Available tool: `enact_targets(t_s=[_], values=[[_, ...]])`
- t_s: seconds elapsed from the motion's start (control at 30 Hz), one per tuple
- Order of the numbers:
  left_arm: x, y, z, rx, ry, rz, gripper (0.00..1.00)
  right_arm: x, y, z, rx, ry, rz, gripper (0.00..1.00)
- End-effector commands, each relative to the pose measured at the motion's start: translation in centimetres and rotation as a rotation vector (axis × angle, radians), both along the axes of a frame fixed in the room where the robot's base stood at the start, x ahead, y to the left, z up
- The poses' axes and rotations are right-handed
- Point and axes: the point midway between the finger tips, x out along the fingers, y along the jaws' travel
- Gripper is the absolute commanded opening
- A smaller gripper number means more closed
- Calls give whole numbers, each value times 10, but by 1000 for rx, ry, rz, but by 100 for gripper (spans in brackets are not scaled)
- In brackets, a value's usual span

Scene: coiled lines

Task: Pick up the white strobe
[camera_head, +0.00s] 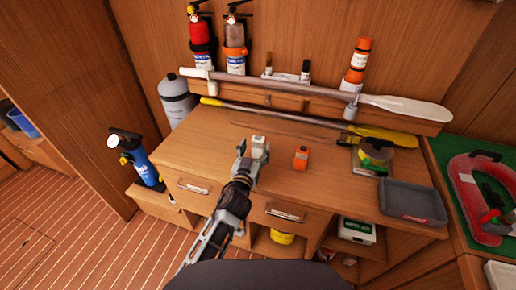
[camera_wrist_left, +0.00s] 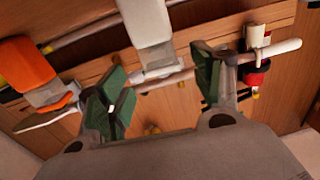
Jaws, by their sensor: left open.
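The white strobe (camera_head: 260,146) stands on the wooden desk near the middle of the head view. It also shows at the top of the left wrist view (camera_wrist_left: 147,22), its grey lower part reaching toward the gap between the fingers. My left gripper (camera_head: 250,158) is right beside it, at its near left side. In the left wrist view its green-padded fingers (camera_wrist_left: 161,88) are spread apart with nothing clamped between them. I cannot tell whether a finger touches the strobe. My right gripper is not in view.
An orange strobe-like device (camera_head: 301,158) stands close to the right of the white strobe. A grey tray (camera_head: 412,202) and a tape roll (camera_head: 376,151) lie farther right. A paddle (camera_head: 398,108) and extinguishers (camera_head: 201,40) line the back. The desk's left part is clear.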

Motion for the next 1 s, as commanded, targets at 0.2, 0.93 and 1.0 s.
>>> enact_targets(t_s=[0.2,0.93,1.0], values=[[10,-2,2,1,0,0,66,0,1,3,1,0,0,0],[50,-11,3,0,0,0,66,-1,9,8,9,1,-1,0],[50,-11,3,0,0,0,66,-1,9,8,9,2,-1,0]])
